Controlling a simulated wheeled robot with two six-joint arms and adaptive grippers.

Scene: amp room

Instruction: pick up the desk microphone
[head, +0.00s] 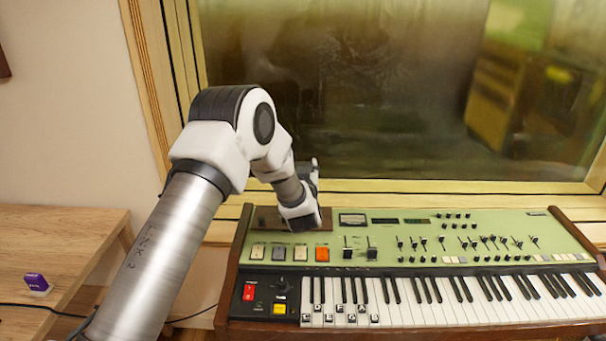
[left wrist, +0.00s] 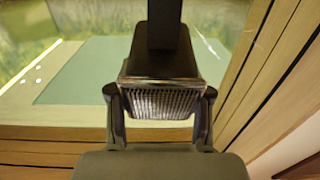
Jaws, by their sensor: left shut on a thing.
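The desk microphone (left wrist: 160,103) shows in the left wrist view as a block with a silver mesh face and a dark stem or bar above it. The two fingers of my left gripper (left wrist: 160,112) stand on either side of the mesh head and are shut on it. In the head view my left gripper (head: 298,212) is over the back left part of the keyboard instrument, and the microphone cannot be clearly made out there. Whether it still touches the surface below cannot be told. My right gripper is in neither view.
A green keyboard instrument (head: 440,228) with sliders, buttons and wooden ends lies beneath and right of my left arm. A wood-framed window (head: 380,90) stands behind it. A wooden table (head: 60,228) at the left holds a small purple box (head: 37,283) and a dark cable.

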